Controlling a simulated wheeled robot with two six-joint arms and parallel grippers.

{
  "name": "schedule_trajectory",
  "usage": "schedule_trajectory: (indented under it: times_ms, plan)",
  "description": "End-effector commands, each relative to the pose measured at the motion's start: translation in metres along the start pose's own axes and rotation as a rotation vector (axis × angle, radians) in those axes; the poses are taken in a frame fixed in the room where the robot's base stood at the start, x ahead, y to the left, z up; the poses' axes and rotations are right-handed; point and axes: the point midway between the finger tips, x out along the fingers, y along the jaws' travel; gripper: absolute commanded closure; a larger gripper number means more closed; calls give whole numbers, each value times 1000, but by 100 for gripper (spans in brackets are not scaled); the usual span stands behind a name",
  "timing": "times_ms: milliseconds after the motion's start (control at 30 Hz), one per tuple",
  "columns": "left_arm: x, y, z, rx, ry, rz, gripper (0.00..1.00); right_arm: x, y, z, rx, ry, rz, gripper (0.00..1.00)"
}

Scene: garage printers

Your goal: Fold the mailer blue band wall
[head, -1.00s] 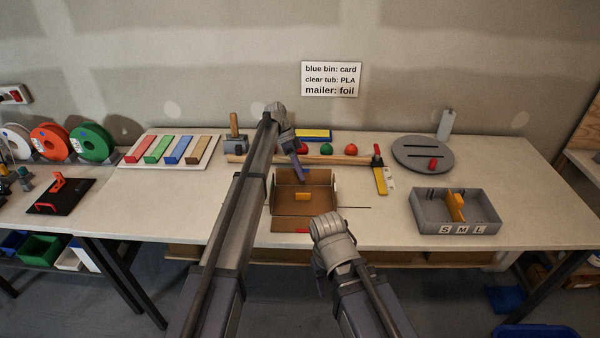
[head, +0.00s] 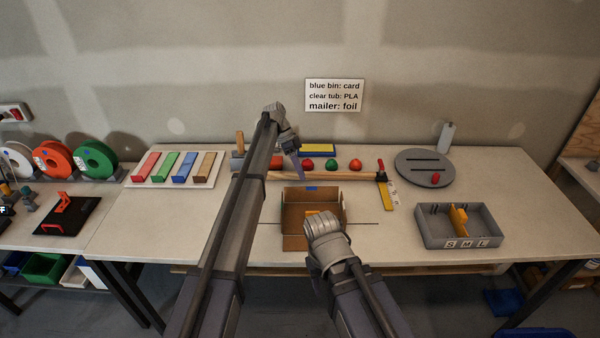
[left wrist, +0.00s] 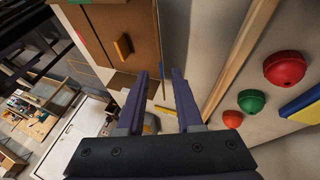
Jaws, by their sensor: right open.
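The brown cardboard mailer (head: 294,221) lies open on the table in the head view, with a small yellow block (head: 311,213) inside. A blue band (head: 311,188) shows at the top of its far wall, which looks raised. My left gripper (head: 300,174) is open and empty, just beyond that wall; I cannot tell if it touches. In the left wrist view its two fingers (left wrist: 160,85) are apart, beside the mailer (left wrist: 115,22). My right gripper (head: 325,228) is at the mailer's near side, hiding part of the near flap. Its fingertips are hidden.
A wooden bar (head: 340,178) and several coloured knobs, including a green one (head: 331,164), lie behind the mailer. A yellow square tool (head: 388,192) is to its right. A grey divided tray (head: 460,229) stands further right. Table between mailer and tray is mostly clear.

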Motion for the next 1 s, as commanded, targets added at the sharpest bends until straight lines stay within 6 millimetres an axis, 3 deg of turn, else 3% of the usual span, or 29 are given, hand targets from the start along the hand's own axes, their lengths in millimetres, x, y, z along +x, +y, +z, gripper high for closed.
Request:
schedule_trajectory:
  times_ms: [133, 300, 533, 700, 1000]
  plan:
    - [15, -3, 9, -3, 78, 1, 65, 24, -2, -2, 0, 0, 0, 50]
    - [34, -5, 22, -6, 314, 2, 65, 72, -7, -4, 0, 0, 0, 50]
    - [33, -4, 33, -6, 605, 1, 65, 119, -11, -7, 0, 0, 0, 50]
    - [24, -2, 38, -5, 737, 0, 65, 136, -13, -8, 0, 0, 0, 50]
    - [17, 0, 38, -3, 787, 0, 65, 139, -13, -8, 0, 0, 0, 50]
